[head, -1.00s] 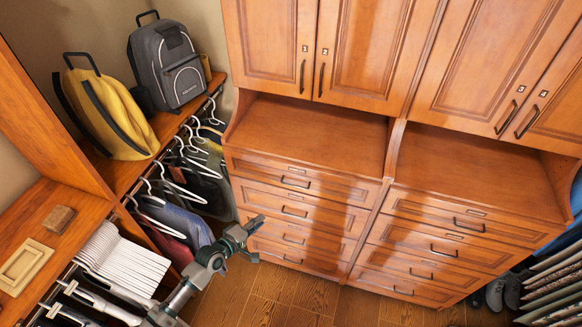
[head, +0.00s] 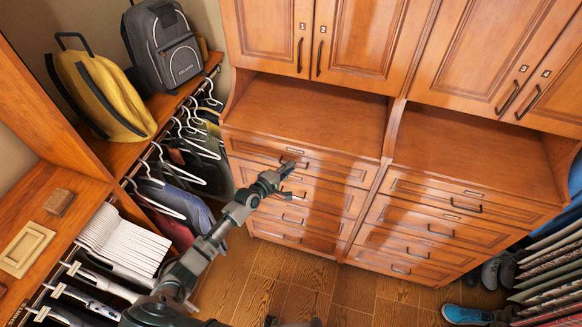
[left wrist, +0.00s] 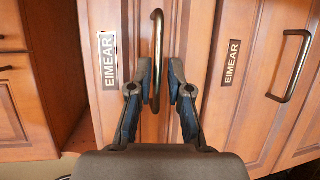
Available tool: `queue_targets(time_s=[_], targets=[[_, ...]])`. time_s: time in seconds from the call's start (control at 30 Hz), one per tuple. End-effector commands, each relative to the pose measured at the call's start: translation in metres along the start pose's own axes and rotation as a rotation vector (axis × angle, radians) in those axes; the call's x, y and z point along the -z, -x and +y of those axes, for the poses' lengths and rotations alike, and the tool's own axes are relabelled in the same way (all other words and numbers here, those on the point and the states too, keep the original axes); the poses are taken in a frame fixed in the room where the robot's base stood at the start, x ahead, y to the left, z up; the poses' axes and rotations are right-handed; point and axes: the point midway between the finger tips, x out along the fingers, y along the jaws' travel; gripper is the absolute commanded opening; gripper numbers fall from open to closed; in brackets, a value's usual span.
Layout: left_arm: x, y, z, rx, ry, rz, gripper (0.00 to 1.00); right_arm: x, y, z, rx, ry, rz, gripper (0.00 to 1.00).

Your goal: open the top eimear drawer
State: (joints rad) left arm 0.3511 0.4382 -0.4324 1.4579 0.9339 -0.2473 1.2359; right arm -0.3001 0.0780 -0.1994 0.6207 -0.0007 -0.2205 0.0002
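The top drawer (head: 330,165) of the left wooden chest is closed. Its dark bar handle (head: 296,166) is partly hidden by my left gripper (head: 285,178), which is in front of it. In the left wrist view a drawer handle (left wrist: 158,55) stands between the two fingertips of my left gripper (left wrist: 162,88). The fingers are open, one on each side of the bar, with a gap showing. An EIMEAR label (left wrist: 109,60) is beside that handle; the neighbouring drawer also has an EIMEAR label (left wrist: 231,62) and a handle (left wrist: 291,65). My right gripper is not in view.
A second chest of drawers (head: 455,215) stands to the right. Cupboards (head: 360,45) hang above both. Hanging clothes (head: 190,215) and a shelf with a yellow backpack (head: 105,95) and a grey backpack (head: 165,50) are at left. A blue shoe (head: 465,314) lies on the floor (head: 360,290).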

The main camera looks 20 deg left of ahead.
Motion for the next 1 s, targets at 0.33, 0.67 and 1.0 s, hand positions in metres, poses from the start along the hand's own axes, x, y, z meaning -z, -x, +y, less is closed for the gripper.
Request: queue_targets(time_s=[0.33,0.67,1.0], targets=[[0.0007,-0.0154,-0.0001,0.000,0.000,0.000,0.18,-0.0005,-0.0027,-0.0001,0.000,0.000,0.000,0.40],[0.0014,-0.0149,-0.0004,0.000,0.000,0.001,0.00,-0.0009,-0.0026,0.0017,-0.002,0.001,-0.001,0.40],[0.0023,-0.0142,-0.0020,0.003,0.000,0.003,0.00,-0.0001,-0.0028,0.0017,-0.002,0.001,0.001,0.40]])
